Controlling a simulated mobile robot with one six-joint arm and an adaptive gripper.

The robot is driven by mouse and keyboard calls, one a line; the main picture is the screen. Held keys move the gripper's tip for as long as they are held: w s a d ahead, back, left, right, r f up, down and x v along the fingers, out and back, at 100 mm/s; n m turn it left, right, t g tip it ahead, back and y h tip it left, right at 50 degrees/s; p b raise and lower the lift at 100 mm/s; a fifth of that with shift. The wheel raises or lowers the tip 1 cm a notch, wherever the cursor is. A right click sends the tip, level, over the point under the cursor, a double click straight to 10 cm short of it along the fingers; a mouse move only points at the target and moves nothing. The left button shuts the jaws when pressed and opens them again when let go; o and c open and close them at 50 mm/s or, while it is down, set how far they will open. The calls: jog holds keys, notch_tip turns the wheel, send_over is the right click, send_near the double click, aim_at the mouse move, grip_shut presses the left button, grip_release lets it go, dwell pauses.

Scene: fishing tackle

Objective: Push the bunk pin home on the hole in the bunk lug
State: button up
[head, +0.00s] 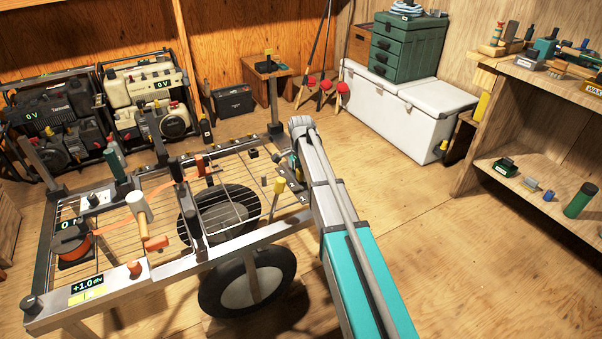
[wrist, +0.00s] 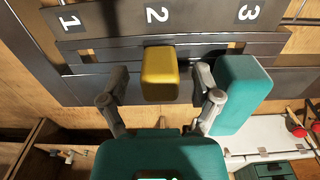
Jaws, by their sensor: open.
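A yellow block (wrist: 160,72), which looks like the head of the bunk pin, stands below the number 2 on a dark numbered plate (wrist: 205,17) in the wrist view. My gripper (wrist: 161,80) is open, with one finger on each side of the block and gaps visible. A yellow-topped post (head: 280,186) shows beside the numbered plates in the head view, left of my arm. The hole in the lug and the pin's lower part are hidden. I cannot tell how deep the pin sits.
A teal block (wrist: 240,95) is close to the right finger; I cannot tell what it is. The wheeled frame (head: 190,262) carries wire mesh, a mallet (head: 140,208) and an orange reel (head: 75,247). Open floor (head: 450,260) lies right of my arm.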

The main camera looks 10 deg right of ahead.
aim_at(301, 169)
jog(key=shift+r+p, duration=4.1)
jog(key=shift+r, duration=0.3)
jog(key=s+n, duration=1.4)
jog(key=s, duration=1.5)
notch_tip(301, 169, up, 22)
jog(key=p, duration=2.2)
jog(key=shift+r, duration=0.15)
jog(key=shift+d, duration=0.1)
